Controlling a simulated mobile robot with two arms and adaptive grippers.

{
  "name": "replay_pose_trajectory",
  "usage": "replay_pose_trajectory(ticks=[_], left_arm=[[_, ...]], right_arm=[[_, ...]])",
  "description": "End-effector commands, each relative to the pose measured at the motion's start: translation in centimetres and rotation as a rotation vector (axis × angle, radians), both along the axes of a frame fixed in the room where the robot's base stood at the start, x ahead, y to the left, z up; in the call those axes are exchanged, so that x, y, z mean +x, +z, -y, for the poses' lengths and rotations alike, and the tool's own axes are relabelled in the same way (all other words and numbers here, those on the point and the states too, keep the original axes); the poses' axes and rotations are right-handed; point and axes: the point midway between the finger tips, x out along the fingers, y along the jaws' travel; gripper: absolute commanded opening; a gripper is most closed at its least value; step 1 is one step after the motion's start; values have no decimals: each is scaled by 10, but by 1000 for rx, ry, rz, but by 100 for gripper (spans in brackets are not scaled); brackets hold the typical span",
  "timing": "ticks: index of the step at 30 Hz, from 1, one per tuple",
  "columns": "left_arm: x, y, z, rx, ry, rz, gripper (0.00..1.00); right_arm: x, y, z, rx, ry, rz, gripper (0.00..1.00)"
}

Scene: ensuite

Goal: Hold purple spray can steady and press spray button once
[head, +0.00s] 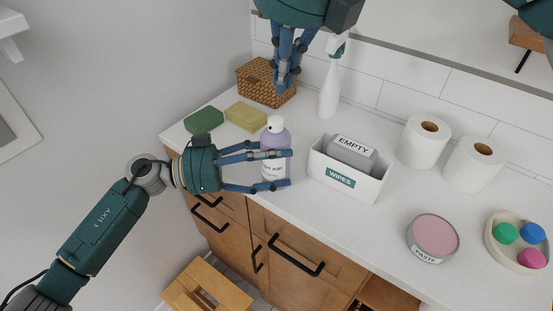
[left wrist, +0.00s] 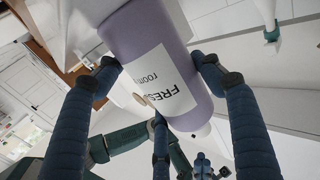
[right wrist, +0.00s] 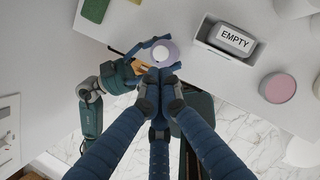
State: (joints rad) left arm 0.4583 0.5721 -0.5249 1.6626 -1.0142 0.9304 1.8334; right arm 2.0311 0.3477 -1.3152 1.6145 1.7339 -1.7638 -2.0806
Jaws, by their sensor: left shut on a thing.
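The purple spray can (head: 274,140) stands upright on the counter near its front edge, with a white top and a white label. My left gripper (head: 284,168) comes from the left and is shut around the can's body. In the left wrist view the can (left wrist: 150,38) sits between the fingers, its label partly readable.
A wipes box (head: 344,185) holding a grey "EMPTY" pack stands right of the can. Green (head: 204,120) and yellow (head: 246,116) sponges lie left of it. A wicker basket (head: 256,78) and white spray bottle (head: 329,92) stand behind. A wooden stool (head: 205,289) is below.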

Motion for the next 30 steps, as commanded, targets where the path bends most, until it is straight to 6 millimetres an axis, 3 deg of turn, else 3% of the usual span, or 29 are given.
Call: replay_pose_trajectory(ticks=[5, 16, 30], left_arm=[[0, 0, 0, 0, 0, 0, 34], [0, 0, 0, 0, 0, 0, 34], [0, 0, 0, 0, 0, 0, 34]], right_arm=[[6, -2, 0, 19, 23, 46, 0], [33, 15, -4, 145, 181, 402, 0], [34, 14, -4, 150, 189, 426, 0]])
